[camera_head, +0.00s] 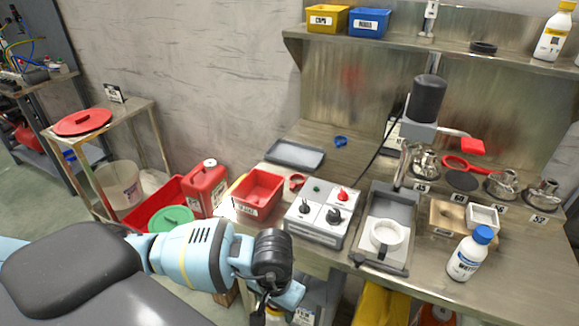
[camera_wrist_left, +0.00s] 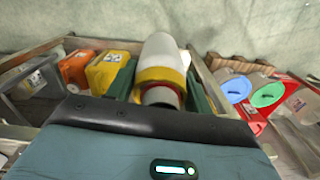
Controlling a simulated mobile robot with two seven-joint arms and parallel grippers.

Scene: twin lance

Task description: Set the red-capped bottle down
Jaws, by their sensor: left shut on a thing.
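My left gripper (camera_wrist_left: 160,88) is shut on a white bottle (camera_wrist_left: 160,50) with a yellow band, held between its dark green fingers in the left wrist view. In the head view my left wrist hangs low in front of the bench, and the fingers and the bottle are mostly hidden or cut off at the bottom edge. My right gripper is not in view.
The steel bench (camera_head: 335,164) holds a red bin (camera_head: 258,190), a control box (camera_head: 318,214), a grey scale-like tray with a white cup (camera_head: 386,234), and a blue-capped bottle (camera_head: 468,255). A red jerrycan (camera_head: 207,186) stands left. Some bench top shows clear behind the control box.

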